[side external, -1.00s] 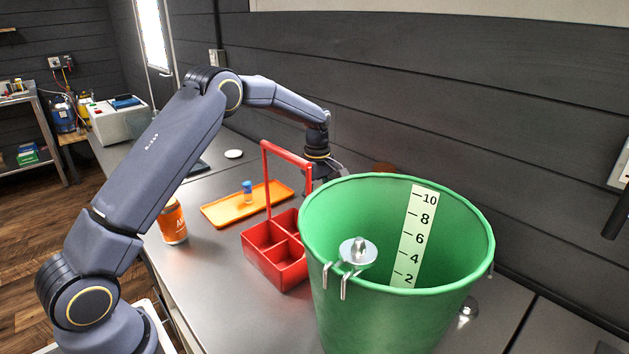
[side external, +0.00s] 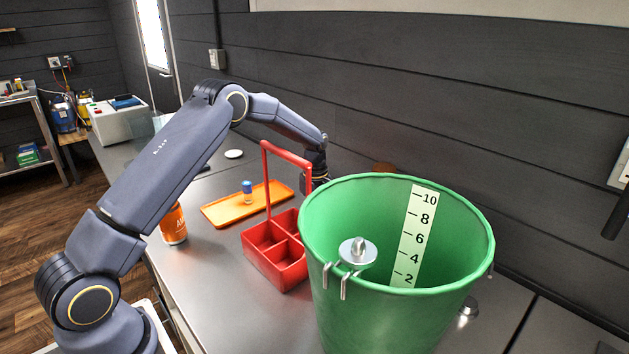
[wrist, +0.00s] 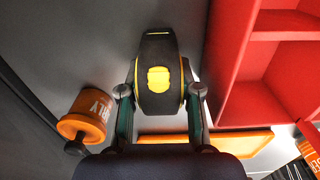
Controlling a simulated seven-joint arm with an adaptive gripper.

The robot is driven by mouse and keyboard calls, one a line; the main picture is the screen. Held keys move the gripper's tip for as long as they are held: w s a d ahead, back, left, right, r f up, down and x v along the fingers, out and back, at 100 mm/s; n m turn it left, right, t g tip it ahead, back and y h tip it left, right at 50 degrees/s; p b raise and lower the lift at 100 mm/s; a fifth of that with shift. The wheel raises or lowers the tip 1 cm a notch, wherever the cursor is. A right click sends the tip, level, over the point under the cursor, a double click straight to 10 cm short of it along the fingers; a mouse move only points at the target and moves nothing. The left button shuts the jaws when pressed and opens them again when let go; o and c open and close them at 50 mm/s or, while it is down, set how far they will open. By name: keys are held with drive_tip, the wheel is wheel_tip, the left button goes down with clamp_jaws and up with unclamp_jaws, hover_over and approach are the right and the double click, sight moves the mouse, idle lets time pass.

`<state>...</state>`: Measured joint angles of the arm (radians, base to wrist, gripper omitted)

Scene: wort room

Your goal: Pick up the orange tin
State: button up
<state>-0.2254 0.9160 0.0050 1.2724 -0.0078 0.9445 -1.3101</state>
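An orange tin with white lettering (side external: 174,224) stands on the bench at the left in the side view, partly covered by my arm. In the wrist view, an orange cylinder with white letters (wrist: 88,112) and a dark knob lies at the left, and a lettered orange thing (wrist: 310,152) is cut off at the lower right. I cannot tell which of them is that tin. My gripper (wrist: 160,90) has its fingers on either side of a dark object with yellow marks (wrist: 158,78). Whether they grip it is unclear. The red caddy hides most of my gripper in the side view.
The red caddy (side external: 276,281) with its tall handle stands mid-bench. Behind it is an orange tray (side external: 224,214) with a small blue-topped bottle (side external: 247,192). A large green bucket (side external: 335,315) fills the right foreground. The dark wall (side external: 440,105) runs along the back.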

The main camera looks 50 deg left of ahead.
clamp_jaws()
drive_tip(key=shift+r, duration=0.1)
